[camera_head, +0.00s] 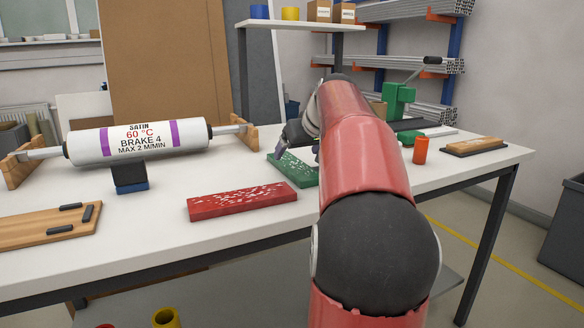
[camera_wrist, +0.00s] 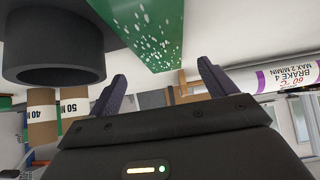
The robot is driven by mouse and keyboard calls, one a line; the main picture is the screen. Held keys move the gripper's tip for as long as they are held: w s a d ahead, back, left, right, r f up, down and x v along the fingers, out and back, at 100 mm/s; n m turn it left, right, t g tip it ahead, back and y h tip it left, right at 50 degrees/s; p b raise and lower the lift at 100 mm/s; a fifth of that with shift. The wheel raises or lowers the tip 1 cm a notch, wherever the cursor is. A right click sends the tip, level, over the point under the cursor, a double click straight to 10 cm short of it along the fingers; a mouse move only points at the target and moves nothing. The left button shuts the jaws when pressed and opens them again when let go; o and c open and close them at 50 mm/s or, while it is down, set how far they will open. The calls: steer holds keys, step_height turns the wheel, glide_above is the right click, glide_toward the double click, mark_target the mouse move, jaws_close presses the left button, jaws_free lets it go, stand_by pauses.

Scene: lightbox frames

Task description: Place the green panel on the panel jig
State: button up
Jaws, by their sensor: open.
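The green panel (camera_head: 305,177), speckled with white, lies on the white table just left of my arm, which hides part of it. It also shows at the top of the wrist view (camera_wrist: 150,35), its near end close to the gap between the fingers. My gripper (camera_head: 281,147) is open and empty over the far left end of the panel; its spread dark purple fingers show in the wrist view (camera_wrist: 160,75). I cannot tell whether they touch the panel. The panel jig, a wooden board with black stops (camera_head: 25,232), lies bare at the table's left front.
A red speckled panel (camera_head: 243,202) lies at the front middle. A white roller (camera_head: 138,142) on wooden cradles stands at the back left, a blue-and-black block (camera_head: 130,178) before it. An orange cylinder (camera_head: 420,150) and a green press (camera_head: 397,98) stand right of my arm.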

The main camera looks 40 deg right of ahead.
mark_target(290, 162)
steer(key=x, duration=0.5)
steer(key=shift+s+a+f, duration=0.1)
steer(key=shift+s+a, duration=0.05)
steer(key=shift+a, duration=0.05)
steer(key=c, duration=1.1)
steer(key=shift+c, duration=0.8)
